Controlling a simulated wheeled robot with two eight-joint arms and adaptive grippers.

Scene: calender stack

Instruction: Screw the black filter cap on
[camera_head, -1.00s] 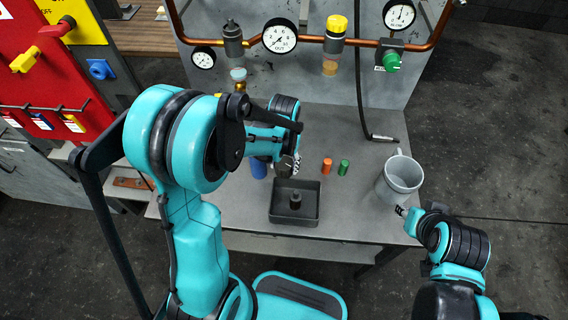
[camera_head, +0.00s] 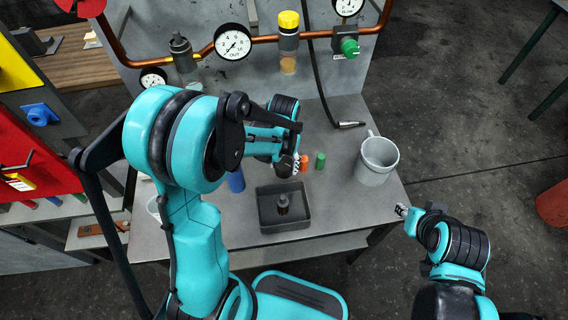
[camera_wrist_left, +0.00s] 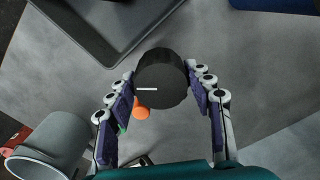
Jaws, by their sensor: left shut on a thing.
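My left gripper (camera_head: 296,172) is above the bench behind the tray; its fingers are partly hidden by my arm in the head view. In the left wrist view its fingers (camera_wrist_left: 162,104) are shut on a round black cap (camera_wrist_left: 162,80) with a short white mark. A filter unit with a dark top (camera_head: 181,50) is on the pipe at the back left; my arm hides its lower part. A small dark cylinder (camera_head: 282,204) stands in the black tray (camera_head: 300,222). My right gripper (camera_head: 402,210) is off the bench's right edge; its finger opening is too small to tell.
A grey mug (camera_head: 376,163) stands at the bench's right. A yellow-topped unit (camera_head: 288,40) and gauge (camera_head: 233,42) are on the pipe. A hose (camera_head: 322,85) hangs at the back.

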